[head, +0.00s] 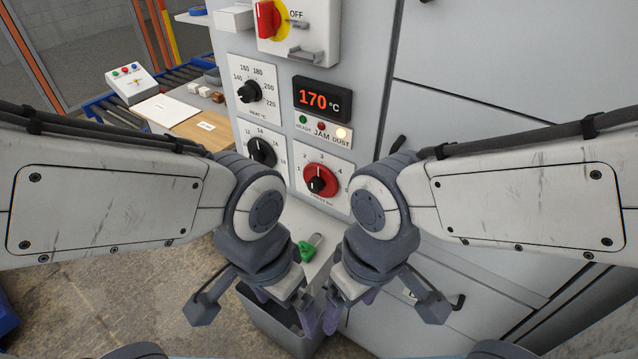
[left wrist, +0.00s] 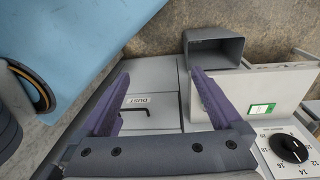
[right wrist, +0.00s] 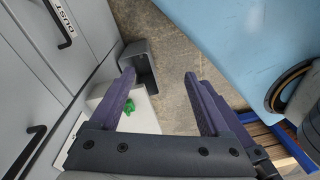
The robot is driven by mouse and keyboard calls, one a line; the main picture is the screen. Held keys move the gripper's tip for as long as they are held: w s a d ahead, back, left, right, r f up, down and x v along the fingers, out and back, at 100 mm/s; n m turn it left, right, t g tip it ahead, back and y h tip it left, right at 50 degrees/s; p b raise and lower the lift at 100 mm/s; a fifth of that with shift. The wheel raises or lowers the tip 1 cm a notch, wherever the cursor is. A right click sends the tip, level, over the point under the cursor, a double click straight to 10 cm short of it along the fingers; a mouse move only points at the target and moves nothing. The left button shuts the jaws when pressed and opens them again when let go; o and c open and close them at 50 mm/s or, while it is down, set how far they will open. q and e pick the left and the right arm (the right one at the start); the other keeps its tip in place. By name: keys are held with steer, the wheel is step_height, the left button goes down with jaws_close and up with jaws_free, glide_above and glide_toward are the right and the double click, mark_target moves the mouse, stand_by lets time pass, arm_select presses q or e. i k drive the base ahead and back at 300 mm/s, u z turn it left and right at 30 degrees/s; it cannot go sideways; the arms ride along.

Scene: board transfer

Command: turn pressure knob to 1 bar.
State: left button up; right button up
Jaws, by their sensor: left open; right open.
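The pressure knob (head: 321,184) is a red round dial with a black centre handle on a white plate marked 1 to 5, low on the grey cabinet front in the head view. Its handle seems to lean to the left, but the exact reading is too small to tell. My left gripper (head: 285,308) and my right gripper (head: 350,308) are both below the knob, apart from it and pointing down. Both are open and empty; the left wrist view (left wrist: 157,92) and right wrist view (right wrist: 160,90) show nothing between the fingers. The pressure knob shows in neither wrist view.
Above and left are a black heat knob (head: 249,92) and another black knob (head: 262,151). A display (head: 322,99) reads 170 °C. A red switch (head: 268,19) marked OFF is at top. A green-handled object (head: 307,250) lies on a ledge. A grey bin (head: 262,318) stands below.

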mark_target(320, 181)
steer(key=u, duration=1.75)
steer(key=i, duration=0.85)
steer(key=z, duration=1.75)
